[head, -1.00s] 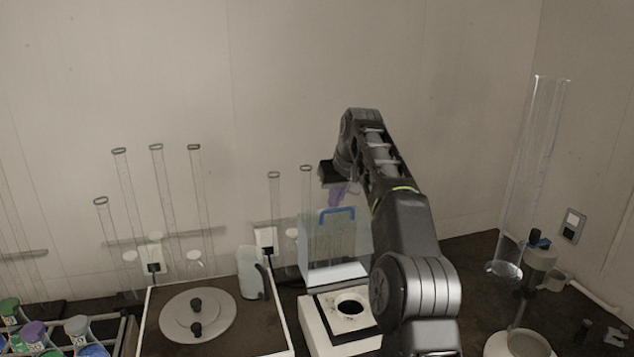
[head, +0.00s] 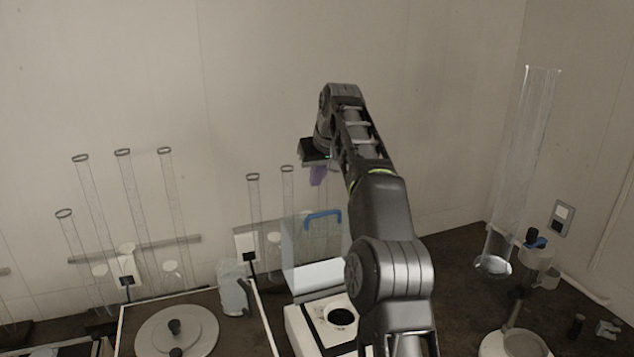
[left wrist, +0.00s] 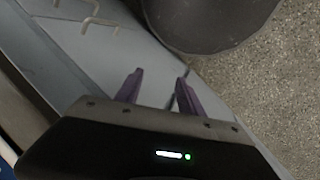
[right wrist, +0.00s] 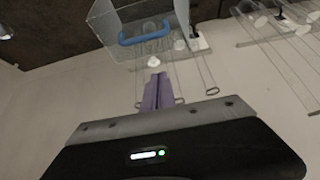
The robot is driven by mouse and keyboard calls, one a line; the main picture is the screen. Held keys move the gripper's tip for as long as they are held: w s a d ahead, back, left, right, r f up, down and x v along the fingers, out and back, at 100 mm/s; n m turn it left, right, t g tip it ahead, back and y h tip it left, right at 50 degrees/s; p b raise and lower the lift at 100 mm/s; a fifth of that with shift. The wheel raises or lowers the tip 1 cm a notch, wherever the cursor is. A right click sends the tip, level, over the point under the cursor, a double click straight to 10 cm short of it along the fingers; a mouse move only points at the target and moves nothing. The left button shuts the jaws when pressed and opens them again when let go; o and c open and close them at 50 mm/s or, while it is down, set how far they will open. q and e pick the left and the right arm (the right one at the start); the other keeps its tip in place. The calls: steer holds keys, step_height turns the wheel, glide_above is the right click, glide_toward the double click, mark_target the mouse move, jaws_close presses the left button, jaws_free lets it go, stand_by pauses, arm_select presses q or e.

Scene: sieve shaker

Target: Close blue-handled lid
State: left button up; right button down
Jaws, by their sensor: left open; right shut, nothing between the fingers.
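The clear lid (head: 300,249) with a blue handle (head: 322,218) stands raised at the back of a white device (head: 316,328). The device's top has a round dark opening (head: 341,317), and it is uncovered. My right gripper (head: 317,176) is shut and empty, in the air above and behind the lid, apart from it. The right wrist view shows its purple fingers (right wrist: 156,92) together, with the blue handle (right wrist: 145,34) and clear lid (right wrist: 108,20) beyond them. My left gripper (left wrist: 157,88) is open and empty in the left wrist view; it is not in the head view.
A tray with a round grey plate (head: 178,330) and a clear pitcher (head: 234,288) stand left of the device. Tall glass tubes (head: 135,200) line the wall behind. A tall clear cylinder (head: 520,170) stands at the right. Some dark counter (head: 455,285) is bare between.

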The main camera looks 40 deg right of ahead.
glide_above(316, 226)
steer(key=w+d, duration=0.1)
steer(key=w, duration=0.3)
steer(key=f, duration=0.6)
steer(key=shift+s+d+f, duration=0.1)
steer(key=shift+s+f, duration=0.1)
steer(key=shift+f, duration=0.15)
steer(key=shift+s+f+b, duration=0.4)
steer(key=shift+f+b, duration=0.3)
steer(key=shift+b, duration=0.1)
steer(key=shift+s+a+r+b, duration=0.1)
steer(key=shift+s+a+b, duration=0.3)
steer(key=shift+s, duration=0.45)
steer(key=shift+s+a, duration=0.15)
steer(key=shift+s, duration=0.35)
